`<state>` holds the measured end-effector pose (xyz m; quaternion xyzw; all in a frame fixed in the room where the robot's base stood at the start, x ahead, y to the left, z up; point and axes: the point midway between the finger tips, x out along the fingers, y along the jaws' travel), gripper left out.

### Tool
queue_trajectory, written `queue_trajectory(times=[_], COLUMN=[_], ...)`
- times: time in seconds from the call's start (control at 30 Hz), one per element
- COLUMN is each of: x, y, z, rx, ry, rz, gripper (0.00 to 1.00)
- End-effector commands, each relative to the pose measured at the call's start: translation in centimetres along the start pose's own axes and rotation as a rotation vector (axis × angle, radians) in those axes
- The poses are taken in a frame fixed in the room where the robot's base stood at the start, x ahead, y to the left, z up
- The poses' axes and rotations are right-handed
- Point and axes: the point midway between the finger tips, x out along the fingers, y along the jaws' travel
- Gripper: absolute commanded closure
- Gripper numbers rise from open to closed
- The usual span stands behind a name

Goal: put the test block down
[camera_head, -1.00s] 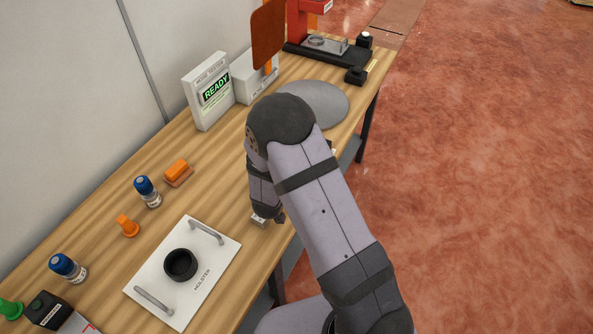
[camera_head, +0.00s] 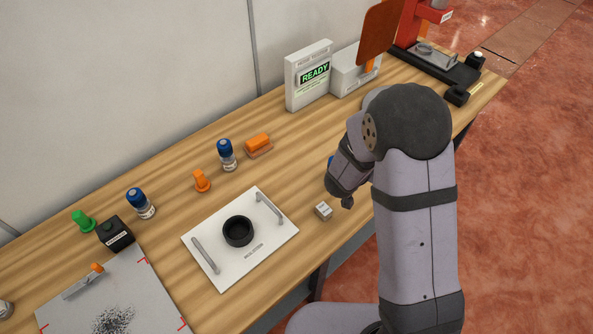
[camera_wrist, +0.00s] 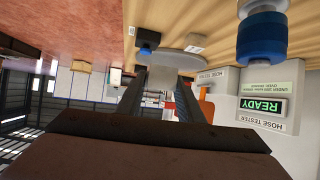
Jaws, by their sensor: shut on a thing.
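The test block, a small pale grey cube with a label (camera_head: 323,210), shows in the head view beside the right corner of the holster plate, at the table's front edge. My gripper (camera_head: 340,203) is just right of it, largely hidden behind my wrist. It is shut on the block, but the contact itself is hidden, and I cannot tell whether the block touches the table.
The white holster plate (camera_head: 210,278) with a black ring (camera_head: 238,231) lies left of the block. A blue-capped bottle (camera_head: 227,155), an orange peg (camera_head: 201,181) and an orange block (camera_head: 257,142) stand behind. The READY tester (camera_head: 309,75) is farther back. Bare wood surrounds the block.

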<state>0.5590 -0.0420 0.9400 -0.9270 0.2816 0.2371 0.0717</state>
Motion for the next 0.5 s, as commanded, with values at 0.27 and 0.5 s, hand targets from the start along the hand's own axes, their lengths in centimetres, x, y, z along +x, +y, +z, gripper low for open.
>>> queue_trajectory(times=[0.27,0.5], x=[-1.7,-2.9], y=[-0.1,-3.9], z=[-3.3,-3.0], rx=[0.004,-0.029], ry=[0.005,0.006], rz=[-0.002,-0.052], gripper=[0.96,0.96])
